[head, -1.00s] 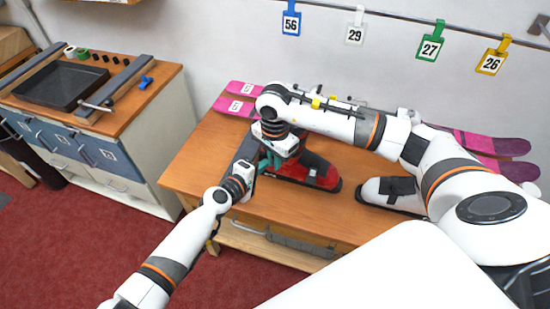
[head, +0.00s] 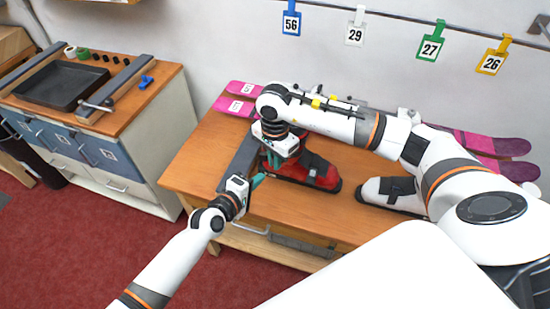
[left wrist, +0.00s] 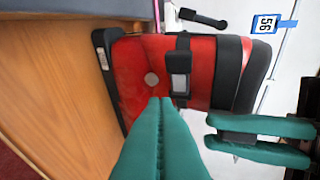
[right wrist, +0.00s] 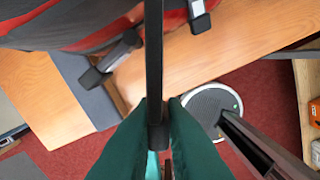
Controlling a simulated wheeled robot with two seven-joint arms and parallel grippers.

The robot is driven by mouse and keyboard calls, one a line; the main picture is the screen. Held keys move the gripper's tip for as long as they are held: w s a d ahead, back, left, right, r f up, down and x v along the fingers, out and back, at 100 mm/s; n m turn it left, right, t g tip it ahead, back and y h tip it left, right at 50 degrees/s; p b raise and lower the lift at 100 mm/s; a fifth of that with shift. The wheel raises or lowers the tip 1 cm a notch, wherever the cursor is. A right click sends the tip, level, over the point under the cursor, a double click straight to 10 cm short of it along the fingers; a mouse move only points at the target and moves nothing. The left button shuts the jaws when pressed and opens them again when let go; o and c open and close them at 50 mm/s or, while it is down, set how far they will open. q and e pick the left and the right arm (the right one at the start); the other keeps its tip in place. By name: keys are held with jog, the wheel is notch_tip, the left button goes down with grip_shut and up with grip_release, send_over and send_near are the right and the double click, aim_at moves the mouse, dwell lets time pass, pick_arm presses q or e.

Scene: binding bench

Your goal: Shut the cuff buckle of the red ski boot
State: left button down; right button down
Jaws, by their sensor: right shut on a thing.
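The red ski boot (head: 318,174) stands on the wooden bench, partly hidden in the head view by my right arm. In the left wrist view the red shell (left wrist: 140,75) carries a strap with a grey buckle (left wrist: 180,84), and the dark cuff lies to its right. My right gripper (head: 272,160) is beside the cuff; in the right wrist view its fingers (right wrist: 158,118) are shut on a long black strip (right wrist: 154,60), apparently the cuff strap or lever. My left gripper (head: 260,180) is just in front of the boot, its fingers (left wrist: 160,105) together and empty.
A white boot (head: 390,190) stands right of the red one. Pink skis (head: 235,104) lie along the back of the bench (head: 290,215). A dark grey rail (head: 240,160) lies left of the boot. Numbered tags hang above.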

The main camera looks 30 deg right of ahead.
pick_arm(q)
jog(key=shift+s+a, duration=0.1)
jog(key=v, duration=1.1)
jog(key=shift+a, duration=0.35)
jog(key=shift+s+r, duration=0.1)
jog(key=shift+r, duration=0.05)
pick_arm(e)
jog(key=c, duration=1.4)
grip_release()
